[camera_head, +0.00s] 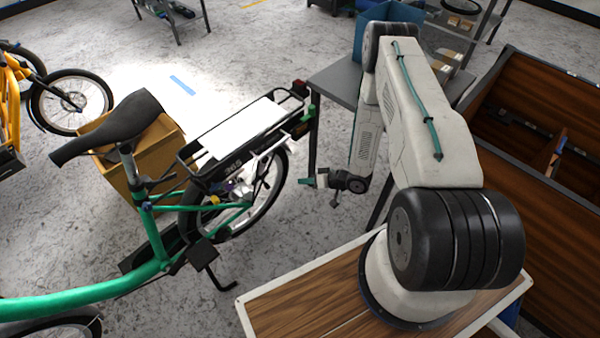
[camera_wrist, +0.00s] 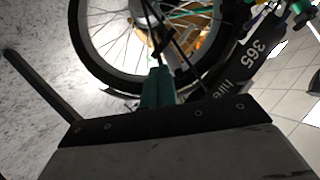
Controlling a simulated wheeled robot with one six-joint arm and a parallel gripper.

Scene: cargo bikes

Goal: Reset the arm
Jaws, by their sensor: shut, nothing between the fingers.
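My gripper (camera_head: 306,182) shows small in the head view, at the end of my white arm. My arm bends over at its elbow and hangs down toward the floor. The gripper's teal fingers also show in the wrist view (camera_wrist: 157,88), closed together with nothing between them. They point at the rear wheel of the green cargo bike (camera_head: 100,297). In the head view the gripper is just right of the bike's rear wheel (camera_head: 262,200), apart from it as far as I can tell.
A rear rack with a white top (camera_head: 243,128) sits over the bike's wheel. A cardboard box (camera_head: 166,146) stands beyond the seat. A grey table (camera_head: 338,80) is behind my arm, and a wooden-sided shelf (camera_head: 540,225) is at the right. Open floor lies between bike and table.

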